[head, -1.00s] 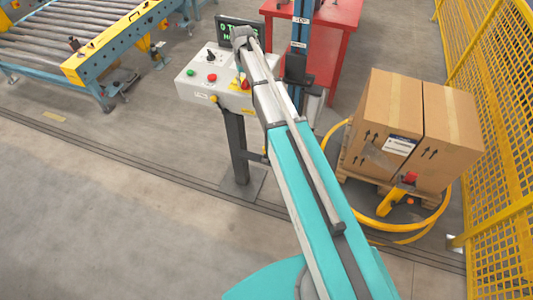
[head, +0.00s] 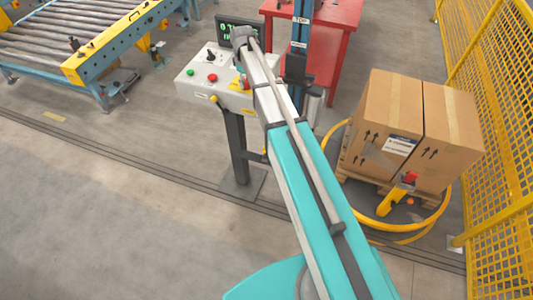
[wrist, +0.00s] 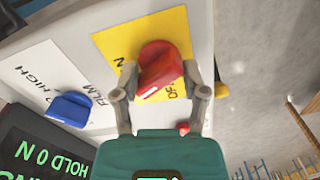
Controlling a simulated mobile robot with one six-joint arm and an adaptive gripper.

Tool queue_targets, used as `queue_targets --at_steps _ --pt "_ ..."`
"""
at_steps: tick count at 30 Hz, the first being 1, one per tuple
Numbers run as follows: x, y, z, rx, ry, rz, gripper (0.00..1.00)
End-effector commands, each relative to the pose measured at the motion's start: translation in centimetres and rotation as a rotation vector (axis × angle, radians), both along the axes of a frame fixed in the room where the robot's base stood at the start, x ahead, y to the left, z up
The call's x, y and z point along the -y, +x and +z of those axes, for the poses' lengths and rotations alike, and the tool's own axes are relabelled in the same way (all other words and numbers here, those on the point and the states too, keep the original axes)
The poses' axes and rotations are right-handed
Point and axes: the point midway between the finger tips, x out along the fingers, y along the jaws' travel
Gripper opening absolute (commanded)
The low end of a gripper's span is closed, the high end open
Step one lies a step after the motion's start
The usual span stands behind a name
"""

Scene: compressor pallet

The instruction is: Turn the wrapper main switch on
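The main switch (wrist: 160,68) is a red rotary knob on a yellow plate (wrist: 112,43), seen large in the wrist view. An "OF" label part shows beside the knob and an "N" shows on its other side. My gripper (wrist: 161,80) has one finger on each side of the knob, the tips drawn in against it, so it looks shut on the knob. In the head view, my arm reaches to the grey control box (head: 190,74) on a post and hides most of the switch. I cannot tell the switch's exact position.
A blue knob (wrist: 70,106) and a green-lettered display (wrist: 36,150) are beside the yellow plate. The box also bears green, red and black controls. A red table (head: 340,45) stands behind. Boxes (head: 385,105) on a pallet and a yellow fence (head: 505,120) are at right.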

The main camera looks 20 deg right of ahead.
Motion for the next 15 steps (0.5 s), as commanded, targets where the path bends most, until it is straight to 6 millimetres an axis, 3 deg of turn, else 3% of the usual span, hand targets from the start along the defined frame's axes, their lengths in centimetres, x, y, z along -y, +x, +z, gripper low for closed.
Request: queue_targets --at_steps 10,15 --pt "0.0 0.0 0.0 0.000 0.000 0.228 0.56" --pt "0.0 0.0 1.8 0.000 0.000 0.237 0.56"
